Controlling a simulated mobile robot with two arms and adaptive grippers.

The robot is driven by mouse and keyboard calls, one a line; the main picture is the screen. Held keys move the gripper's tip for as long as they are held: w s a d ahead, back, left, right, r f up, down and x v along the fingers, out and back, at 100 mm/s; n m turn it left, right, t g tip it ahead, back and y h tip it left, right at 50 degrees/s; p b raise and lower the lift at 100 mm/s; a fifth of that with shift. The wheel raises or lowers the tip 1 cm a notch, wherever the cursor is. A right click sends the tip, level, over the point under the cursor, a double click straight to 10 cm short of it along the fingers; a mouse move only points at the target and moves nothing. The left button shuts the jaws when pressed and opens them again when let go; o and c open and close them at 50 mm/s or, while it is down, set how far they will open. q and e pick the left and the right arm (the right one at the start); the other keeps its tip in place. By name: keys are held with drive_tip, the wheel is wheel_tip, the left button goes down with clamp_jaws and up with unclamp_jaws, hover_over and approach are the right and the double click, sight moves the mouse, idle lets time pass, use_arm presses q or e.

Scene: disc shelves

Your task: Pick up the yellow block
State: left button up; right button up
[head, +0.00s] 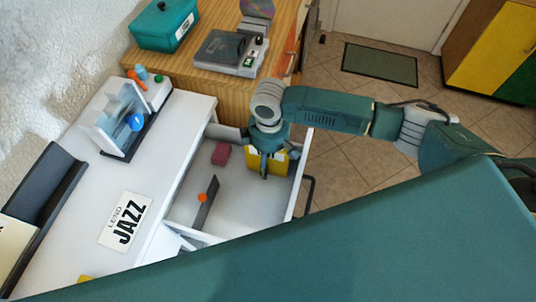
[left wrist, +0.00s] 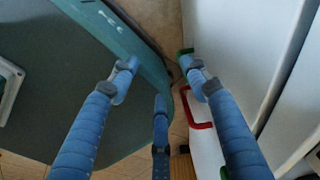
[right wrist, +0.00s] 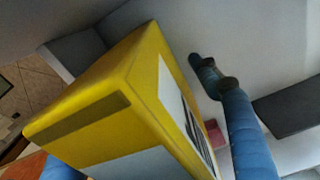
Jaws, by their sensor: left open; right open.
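The yellow block (head: 281,161) stands in the open white drawer (head: 240,205), near its far right corner. It has a white label with black marks. My right gripper (head: 265,168) is down in the drawer at the block and partly covers it. In the right wrist view the block (right wrist: 105,100) fills the left and middle, close to the camera. One blue finger (right wrist: 228,100) is to its right with a gap, and another shows at the bottom left, partly hidden by the block. My left gripper (left wrist: 160,80) is open and empty, and does not show in the head view.
A pink block (head: 221,154) and a grey divider with an orange knob (head: 206,198) are in the drawer. A JAZZ sign (head: 125,221) lies on the white top. A wooden counter holds a disc player (head: 231,52) and teal box (head: 163,24). A red handle (left wrist: 196,110) is near my left gripper.

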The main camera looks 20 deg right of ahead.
drive_tip(key=c, duration=1.3)
drive_tip(key=shift+o, duration=0.2)
drive_tip(key=shift+r, duration=0.1)
